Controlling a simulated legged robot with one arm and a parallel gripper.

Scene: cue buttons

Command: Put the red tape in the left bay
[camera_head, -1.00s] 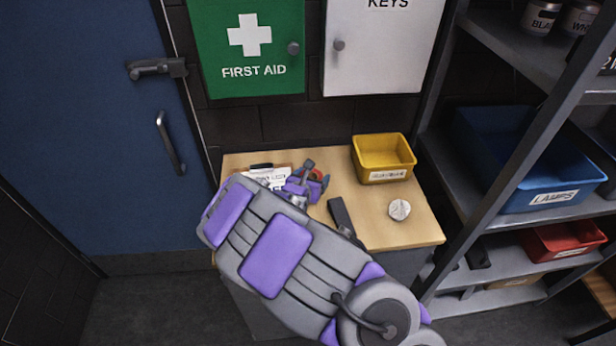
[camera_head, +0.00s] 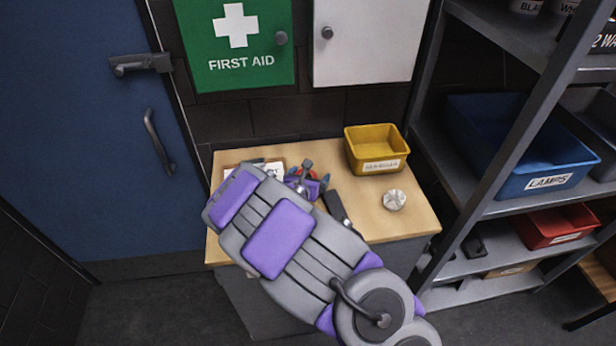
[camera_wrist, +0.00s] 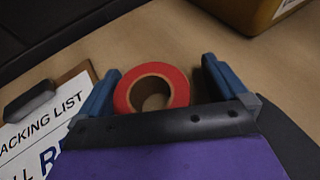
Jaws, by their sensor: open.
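The red tape (camera_wrist: 180,85) is a roll lying flat on the wooden table top, with its round hole facing up. My gripper (camera_wrist: 160,66) is open, with one blue finger on each side of the roll. The left finger is very close to the tape and the right finger has a small gap; I cannot tell whether either touches. In the head view my gripper (camera_head: 307,182) is over the back of the table, and only a little red shows between its fingers. Nothing marked as a left bay is readable in these views.
A clipboard with a packing list (camera_wrist: 40,125) lies left of the tape. A yellow bin (camera_head: 375,149), a dark object (camera_head: 335,204) and a crumpled pale ball (camera_head: 394,200) are on the table. Shelves at right hold a blue LAMPS bin (camera_head: 548,182) and a red bin (camera_head: 556,238).

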